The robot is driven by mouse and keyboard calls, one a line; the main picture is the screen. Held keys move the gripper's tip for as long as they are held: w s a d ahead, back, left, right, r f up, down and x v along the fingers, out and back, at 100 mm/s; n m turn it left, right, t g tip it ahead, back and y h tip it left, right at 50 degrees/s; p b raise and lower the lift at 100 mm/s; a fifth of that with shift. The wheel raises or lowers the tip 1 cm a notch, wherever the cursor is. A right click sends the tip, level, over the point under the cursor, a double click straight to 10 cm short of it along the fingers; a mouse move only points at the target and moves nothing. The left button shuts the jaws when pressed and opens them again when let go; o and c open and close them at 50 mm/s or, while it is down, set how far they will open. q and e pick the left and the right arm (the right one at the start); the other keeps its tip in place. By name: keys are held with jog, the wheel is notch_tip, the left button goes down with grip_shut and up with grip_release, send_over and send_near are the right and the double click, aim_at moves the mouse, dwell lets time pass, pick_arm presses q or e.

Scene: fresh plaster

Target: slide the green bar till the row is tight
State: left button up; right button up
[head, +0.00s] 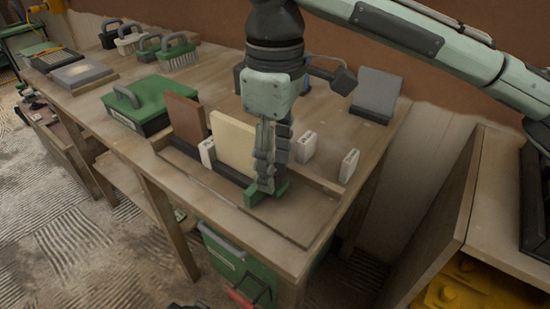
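The green bar (281,187) lies across the near right part of a low wooden tray (300,222) on the workbench. My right gripper (270,178) reaches down to it, with its fingers close together around the bar and partly hiding it. In the row to the left stand a brown tile (186,118) and a cream tile (232,143), with a small white block (207,152) between them. A dark rail (180,155) runs along the front. The gripper hides whether the cream tile touches the bar. My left gripper is out of view.
Two white blocks (306,147) (348,166) stand behind and right of the gripper. A dark grey panel (376,92) stands at the back right.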

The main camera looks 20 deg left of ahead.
notch_tip(320, 180, up, 12)
dwell(0.6)
